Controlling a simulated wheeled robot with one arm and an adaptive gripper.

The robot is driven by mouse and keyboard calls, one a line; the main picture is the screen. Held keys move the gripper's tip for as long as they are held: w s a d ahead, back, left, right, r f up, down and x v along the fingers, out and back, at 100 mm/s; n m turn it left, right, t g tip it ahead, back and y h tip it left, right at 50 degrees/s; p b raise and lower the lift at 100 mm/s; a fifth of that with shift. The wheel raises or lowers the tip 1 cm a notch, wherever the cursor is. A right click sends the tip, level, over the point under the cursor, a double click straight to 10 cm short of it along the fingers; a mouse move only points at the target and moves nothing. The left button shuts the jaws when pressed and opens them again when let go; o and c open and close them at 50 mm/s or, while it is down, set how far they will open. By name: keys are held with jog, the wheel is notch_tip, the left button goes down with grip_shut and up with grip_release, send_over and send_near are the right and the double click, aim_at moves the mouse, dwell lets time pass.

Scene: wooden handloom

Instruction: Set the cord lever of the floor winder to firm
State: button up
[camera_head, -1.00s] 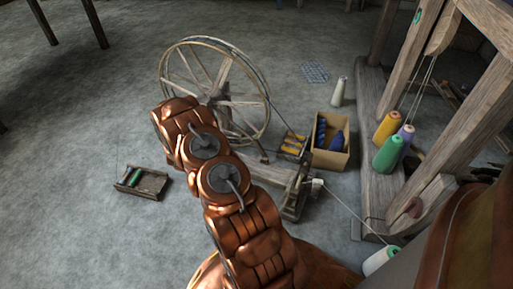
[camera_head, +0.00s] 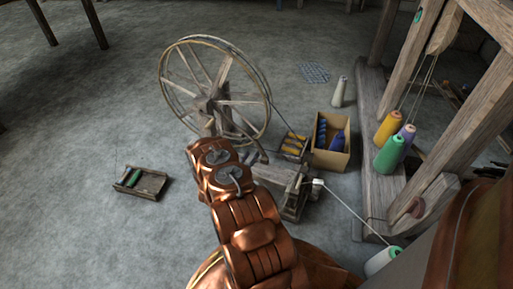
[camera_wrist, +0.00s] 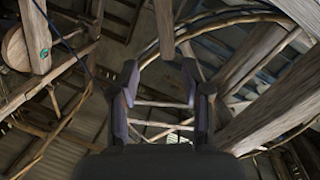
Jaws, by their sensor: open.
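The floor winder is a wooden machine with a large spoked wheel (camera_head: 222,103) and a low frame (camera_head: 283,180) extending right from it, at the centre of the head view. A small upright post assembly (camera_head: 296,195) stands at the frame's right end. I cannot make out the cord lever or its setting; my arm covers part of the winder. My gripper (camera_wrist: 160,78) is open and empty in the wrist view, facing wooden beams and a curved rim. In the head view my arm overlaps the winder's near side, and the gripper cannot be made out there.
Yellow (camera_head: 389,127) and green (camera_head: 389,156) cones stand by the loom frame (camera_head: 377,190). A small wooden tray (camera_head: 152,186) lies left. Floor at left is open.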

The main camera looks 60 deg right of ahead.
aim_at(258, 144)
jog(key=shift+w+d+b, duration=0.2)
jog(key=shift+d+b, duration=0.2)
jog(key=shift+d, duration=0.7)
jog(key=shift+w+d+b, duration=0.2)
jog(key=shift+d+b, duration=0.15)
jog(key=shift+d, duration=0.75)
jog(key=shift+w+d+b, duration=0.2)
jog(key=shift+d+b, duration=0.2)
jog(key=shift+d, duration=0.7)
jog(key=shift+c, duration=0.2)
grip_shut()
